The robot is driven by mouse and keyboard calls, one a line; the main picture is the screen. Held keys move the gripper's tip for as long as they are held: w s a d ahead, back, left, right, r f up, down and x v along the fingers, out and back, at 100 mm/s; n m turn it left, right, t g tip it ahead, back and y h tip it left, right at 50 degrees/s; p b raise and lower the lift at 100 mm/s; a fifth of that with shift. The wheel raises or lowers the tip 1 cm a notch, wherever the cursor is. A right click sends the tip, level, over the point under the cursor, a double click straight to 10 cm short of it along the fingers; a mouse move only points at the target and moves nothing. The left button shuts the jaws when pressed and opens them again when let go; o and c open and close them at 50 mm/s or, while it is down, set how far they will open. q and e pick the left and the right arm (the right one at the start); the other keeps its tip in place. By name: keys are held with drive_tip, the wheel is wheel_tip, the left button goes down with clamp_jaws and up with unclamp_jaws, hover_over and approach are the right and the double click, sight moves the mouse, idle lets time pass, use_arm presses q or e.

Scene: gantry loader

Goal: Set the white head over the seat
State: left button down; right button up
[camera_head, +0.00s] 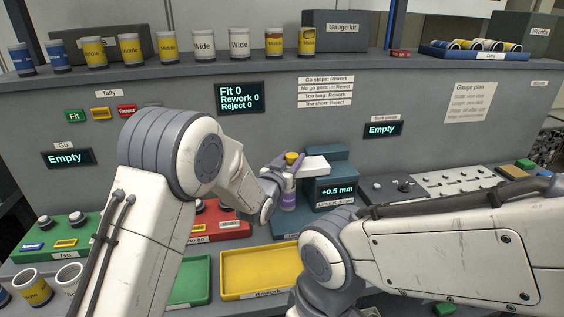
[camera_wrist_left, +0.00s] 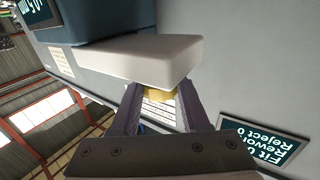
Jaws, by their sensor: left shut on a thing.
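The white head (camera_head: 313,165) is a flat block reaching left from the blue-grey gauge (camera_head: 336,193) that reads +0.5 mm. It also shows large in the left wrist view (camera_wrist_left: 150,57). A yellow knob (camera_head: 292,157) is at the head's left end. My left gripper (camera_wrist_left: 158,97) is shut on this yellow knob (camera_wrist_left: 157,95), with a finger on each side.
A yellow tray (camera_head: 232,272) lies in front of the gauge, with a green tray (camera_head: 190,281) to its left. A red station (camera_head: 220,222) is left of the gauge. A grey panel with pegs (camera_head: 452,182) is to the right. Several cups stand on the shelf above.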

use_arm(q)
drive_tip(key=shift+a, duration=0.2)
drive_tip(key=c, duration=0.6)
unclamp_jaws()
drive_tip(key=shift+a, duration=0.1)
drive_tip(key=shift+o, duration=1.2)
drive_tip(key=shift+a, duration=0.1)
drive_tip(key=shift+d, duration=0.2)
drive_tip(key=b+v, duration=0.2)
drive_tip(key=v, duration=0.8)
drive_tip(key=shift+s, duration=0.25)
drive_tip(key=shift+r, duration=0.1)
